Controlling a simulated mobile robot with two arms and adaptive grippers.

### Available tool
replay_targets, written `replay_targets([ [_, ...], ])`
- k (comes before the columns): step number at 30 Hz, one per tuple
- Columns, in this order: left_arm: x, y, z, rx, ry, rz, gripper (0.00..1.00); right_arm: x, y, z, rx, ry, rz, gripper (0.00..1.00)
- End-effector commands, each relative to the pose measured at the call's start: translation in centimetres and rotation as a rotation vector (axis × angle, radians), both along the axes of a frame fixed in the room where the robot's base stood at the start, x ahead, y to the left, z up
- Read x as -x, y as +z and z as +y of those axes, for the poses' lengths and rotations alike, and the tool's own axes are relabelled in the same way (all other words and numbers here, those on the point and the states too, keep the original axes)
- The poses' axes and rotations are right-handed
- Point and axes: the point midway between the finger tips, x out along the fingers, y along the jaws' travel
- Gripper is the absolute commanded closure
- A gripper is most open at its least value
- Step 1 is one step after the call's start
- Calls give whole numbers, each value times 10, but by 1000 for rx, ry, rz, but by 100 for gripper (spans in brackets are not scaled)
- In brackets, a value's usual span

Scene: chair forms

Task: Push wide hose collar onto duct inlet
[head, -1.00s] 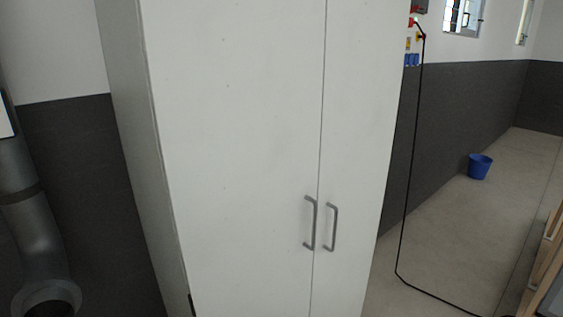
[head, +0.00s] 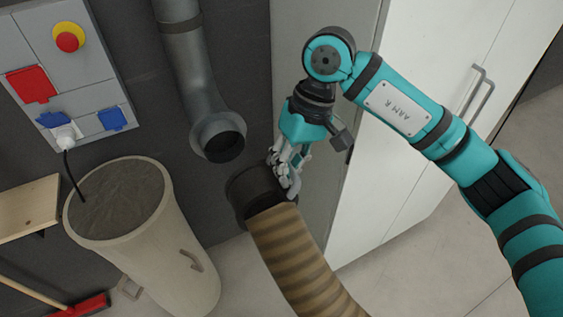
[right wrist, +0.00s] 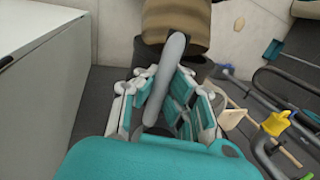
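The grey metal duct comes down the wall and ends in a flared duct inlet (head: 218,136) with a dark round opening. The wide black hose collar (head: 250,192) sits on the end of a brown ribbed hose (head: 290,255), below and right of the inlet and apart from it. My right gripper (head: 290,168) is at the collar's upper right side. In the right wrist view its fingers (right wrist: 165,100) close around a grey curved handle (right wrist: 172,60) in front of the dark collar (right wrist: 146,54). The hose (right wrist: 176,22) shows beyond. My left gripper is not in view.
A white cabinet (head: 405,190) stands close behind my right arm. A large beige bin (head: 165,235) stands left of the collar. A wall panel (head: 75,95) with sockets and a red button is upper left, above a wooden shelf (head: 25,207) and a red broom (head: 80,306).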

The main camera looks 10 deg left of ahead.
Motion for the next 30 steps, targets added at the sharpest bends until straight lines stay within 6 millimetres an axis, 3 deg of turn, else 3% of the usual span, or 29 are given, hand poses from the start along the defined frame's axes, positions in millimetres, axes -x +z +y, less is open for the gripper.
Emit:
replay_targets([
  [4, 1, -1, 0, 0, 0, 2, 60, -2, 16, 9, -53, 27, 0, 100],
  [14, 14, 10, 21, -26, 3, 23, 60, -21, 20, 23, -59, 28, 0, 100],
  [26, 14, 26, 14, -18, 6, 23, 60, -53, 19, 44, -56, 28, 0, 100],
  [30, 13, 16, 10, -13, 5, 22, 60, -63, 15, 50, -56, 27, -2, 100],
])
